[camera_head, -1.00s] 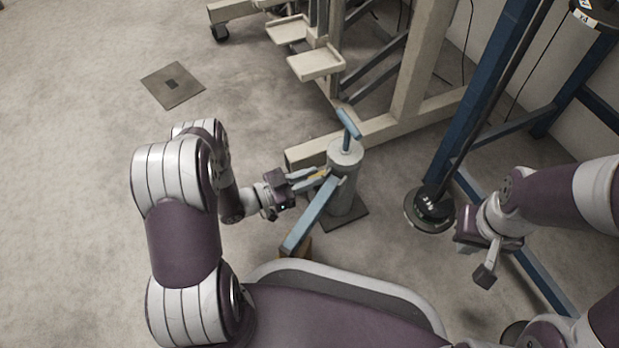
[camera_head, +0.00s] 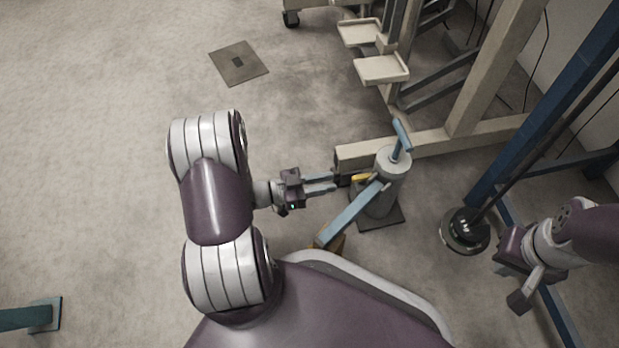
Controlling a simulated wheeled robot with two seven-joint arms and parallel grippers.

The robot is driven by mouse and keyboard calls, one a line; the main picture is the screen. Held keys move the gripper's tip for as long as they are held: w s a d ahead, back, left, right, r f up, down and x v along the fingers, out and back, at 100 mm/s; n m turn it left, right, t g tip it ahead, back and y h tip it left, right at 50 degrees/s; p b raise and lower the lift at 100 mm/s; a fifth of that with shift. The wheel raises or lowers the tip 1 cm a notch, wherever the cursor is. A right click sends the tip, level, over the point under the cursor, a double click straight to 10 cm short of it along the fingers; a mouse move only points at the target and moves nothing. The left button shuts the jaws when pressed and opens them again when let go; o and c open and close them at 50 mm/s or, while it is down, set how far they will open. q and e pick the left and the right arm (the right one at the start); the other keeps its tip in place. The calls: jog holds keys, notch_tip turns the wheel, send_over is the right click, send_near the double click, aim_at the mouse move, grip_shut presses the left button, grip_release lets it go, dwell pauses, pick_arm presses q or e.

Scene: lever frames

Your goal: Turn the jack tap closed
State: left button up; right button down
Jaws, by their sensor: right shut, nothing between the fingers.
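The jack is a grey upright cylinder (camera_head: 391,183) on a dark square base plate, with a blue handle on top and a long blue lever bar (camera_head: 345,217) slanting down to the left. The small yellow tap (camera_head: 361,178) is on the left side of the cylinder, just above the bar. My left gripper (camera_head: 333,183) points right at it from the left; its two fingers are apart, with their tips short of the yellow part. Whether anything dark between them touches is too small to tell. My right gripper (camera_head: 518,290) is shut and empty at the right, away from the jack.
A cream steel frame (camera_head: 440,140) with small trays stands behind the jack. A blue rack (camera_head: 520,160) with a black weight (camera_head: 465,232) is to the right. A floor plate (camera_head: 238,63) lies at the upper left.

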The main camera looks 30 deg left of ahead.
pick_arm(q)
jog(key=p+v, duration=0.1)
jog(key=v, duration=0.3)
jog(key=shift+s+a, duration=0.25)
jog(key=shift+a, duration=0.05)
